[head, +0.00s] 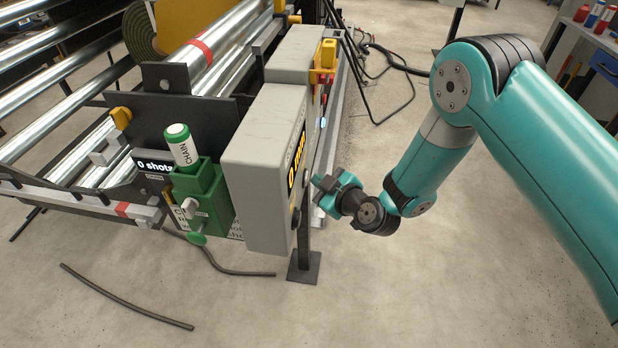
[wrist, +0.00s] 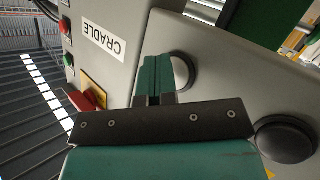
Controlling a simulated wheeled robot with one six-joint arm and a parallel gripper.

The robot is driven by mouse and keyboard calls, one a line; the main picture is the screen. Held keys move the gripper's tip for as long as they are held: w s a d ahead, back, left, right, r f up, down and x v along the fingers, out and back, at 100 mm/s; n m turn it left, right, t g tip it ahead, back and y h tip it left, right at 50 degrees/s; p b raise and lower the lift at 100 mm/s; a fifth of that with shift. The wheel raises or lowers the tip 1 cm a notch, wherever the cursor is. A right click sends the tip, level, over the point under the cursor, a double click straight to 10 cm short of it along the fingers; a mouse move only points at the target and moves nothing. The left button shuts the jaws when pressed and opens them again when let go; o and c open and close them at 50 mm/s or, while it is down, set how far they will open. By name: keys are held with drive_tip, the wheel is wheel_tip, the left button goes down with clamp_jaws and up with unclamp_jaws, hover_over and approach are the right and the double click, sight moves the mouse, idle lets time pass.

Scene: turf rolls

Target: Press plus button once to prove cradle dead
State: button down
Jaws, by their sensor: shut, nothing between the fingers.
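A grey control box (head: 268,160) stands on a post, with a dark display (head: 297,165) showing yellow characters starting with 0. My gripper (head: 318,181) is shut and empty, its fingertips close to the box's panel face. Another dark round button (wrist: 286,138) sits to the lower right. I cannot read a plus sign on either, nor tell whether the fingertips touch the panel. A white CRADLE label (wrist: 103,39) is on the neighbouring grey panel.
That panel carries a red button (wrist: 65,27), a green button (wrist: 69,61) and a red switch (wrist: 88,97) on a yellow plate. A green oiler with a CHAIN bottle (head: 180,146) stands left of the box. Hoses lie on the floor; the floor below my arm is clear.

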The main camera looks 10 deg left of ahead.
drive_tip(key=shift+d+f+b, duration=0.1)
drive_tip(key=shift+d+b, duration=0.05)
drive_tip(key=shift+b, duration=0.25)
drive_tip(key=shift+d+b, duration=0.65)
drive_tip(key=shift+b, duration=0.2)
drive_tip(key=d+b, duration=0.5)
drive_tip(key=b, duration=0.2)
drive_tip(key=shift+s, duration=0.1)
idle(0.4)
